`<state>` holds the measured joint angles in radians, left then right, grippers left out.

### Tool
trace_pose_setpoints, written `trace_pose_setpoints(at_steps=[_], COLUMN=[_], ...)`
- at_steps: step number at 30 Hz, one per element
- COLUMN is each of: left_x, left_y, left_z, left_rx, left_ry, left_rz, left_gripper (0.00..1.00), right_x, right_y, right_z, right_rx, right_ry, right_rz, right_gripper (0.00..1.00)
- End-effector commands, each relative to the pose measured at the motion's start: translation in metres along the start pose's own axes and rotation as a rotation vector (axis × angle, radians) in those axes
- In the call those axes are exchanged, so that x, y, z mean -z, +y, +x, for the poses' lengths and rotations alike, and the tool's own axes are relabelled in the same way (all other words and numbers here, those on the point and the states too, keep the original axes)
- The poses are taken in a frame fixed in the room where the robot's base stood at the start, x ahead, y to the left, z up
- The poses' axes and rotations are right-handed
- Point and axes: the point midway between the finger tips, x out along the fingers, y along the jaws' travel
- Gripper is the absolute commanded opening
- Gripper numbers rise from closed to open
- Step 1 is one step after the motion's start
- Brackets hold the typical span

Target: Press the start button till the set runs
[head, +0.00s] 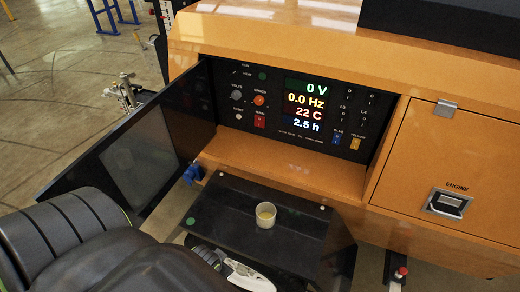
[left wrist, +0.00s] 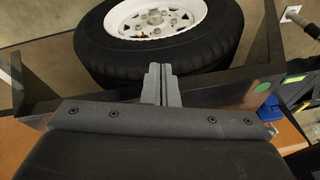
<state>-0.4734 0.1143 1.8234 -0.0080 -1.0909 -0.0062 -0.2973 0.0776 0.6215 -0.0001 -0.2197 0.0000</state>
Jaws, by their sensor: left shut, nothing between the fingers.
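The black control panel (head: 300,104) sits recessed in the orange cabinet in the head view. Its display (head: 305,104) reads 0 V, 0.0 Hz, 22 C and 2.5 h. A dark green round button or lamp (head: 262,76) sits at its upper left. I cannot tell which control is the start button. My left gripper (left wrist: 162,72) is shut and empty in the left wrist view, with a tyre (left wrist: 105,58) behind its fingertips. My right gripper is not in view.
An open dark door (head: 130,150) stands left of the panel. A black shelf (head: 300,240) below the panel holds a small pale cup (head: 265,214). A blue object (head: 192,172) hangs near the door. A closed engine hatch (head: 450,170) is at the right.

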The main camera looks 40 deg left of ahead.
Motion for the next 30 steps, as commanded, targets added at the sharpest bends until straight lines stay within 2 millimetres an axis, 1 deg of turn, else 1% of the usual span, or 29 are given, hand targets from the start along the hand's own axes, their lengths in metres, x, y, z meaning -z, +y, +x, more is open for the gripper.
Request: trace_pose_setpoints(at_steps=[1, 5, 7, 8, 9, 10, 11, 12, 14, 15, 17, 18, 20, 21, 24, 25, 27, 30], left_x=[0.011, 0.038, 0.058, 0.071, 0.093, 0.110, 0.126, 0.147, 0.179, 0.199, 0.230, 0.249, 0.279, 0.298, 0.339, 0.350, 0.371, 0.392], left_y=[-0.004, -0.018, -0.029, -0.036, -0.048, -0.058, -0.067, -0.078, -0.095, -0.105, -0.119, -0.128, -0.141, -0.149, -0.166, -0.170, -0.178, -0.186], left_z=[-0.017, -0.054, -0.075, -0.085, -0.099, -0.107, -0.113, -0.119, -0.128, -0.133, -0.141, -0.147, -0.157, -0.164, -0.181, -0.186, -0.196, -0.208], left_rx=[0.009, 0.047, 0.083, 0.107, 0.154, 0.193, 0.231, 0.282, 0.362, 0.413, 0.489, 0.542, 0.622, 0.676, 0.798, 0.830, 0.896, 0.966], left_ry=[0.020, 0.076, 0.126, 0.157, 0.215, 0.258, 0.299, 0.352, 0.431, 0.477, 0.546, 0.589, 0.653, 0.691, 0.770, 0.791, 0.826, 0.862], left_rz=[0.008, 0.043, 0.080, 0.104, 0.150, 0.189, 0.226, 0.278, 0.358, 0.409, 0.488, 0.542, 0.627, 0.684, 0.818, 0.854, 0.930, 1.013], left_gripper=[0.00, 0.00, 0.00, 0.00, 0.00, 0.00, 0.00, 0.00, 0.00, 0.00, 0.00, 0.00, 0.00, 0.00, 0.00, 0.00, 0.00, 0.00], right_x=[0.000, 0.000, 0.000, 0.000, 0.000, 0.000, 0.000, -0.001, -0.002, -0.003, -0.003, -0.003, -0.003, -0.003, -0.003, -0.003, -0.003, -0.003], right_y=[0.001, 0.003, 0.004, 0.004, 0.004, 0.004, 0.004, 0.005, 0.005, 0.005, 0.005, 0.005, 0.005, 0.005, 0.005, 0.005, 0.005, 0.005], right_z=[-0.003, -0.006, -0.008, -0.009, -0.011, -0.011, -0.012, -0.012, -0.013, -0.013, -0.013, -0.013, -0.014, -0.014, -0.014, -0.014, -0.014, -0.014], right_rx=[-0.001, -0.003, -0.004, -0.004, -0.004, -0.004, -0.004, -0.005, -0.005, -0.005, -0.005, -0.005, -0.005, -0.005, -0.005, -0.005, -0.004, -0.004], right_ry=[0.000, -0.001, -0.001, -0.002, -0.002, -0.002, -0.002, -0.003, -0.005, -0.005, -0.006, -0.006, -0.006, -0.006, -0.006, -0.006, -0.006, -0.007], right_rz=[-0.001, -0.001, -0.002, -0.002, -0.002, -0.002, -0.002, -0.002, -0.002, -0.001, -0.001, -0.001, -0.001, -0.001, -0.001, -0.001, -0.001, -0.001], right_gripper=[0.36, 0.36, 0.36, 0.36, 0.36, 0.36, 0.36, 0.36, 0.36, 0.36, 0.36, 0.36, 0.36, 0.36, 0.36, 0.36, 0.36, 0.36])
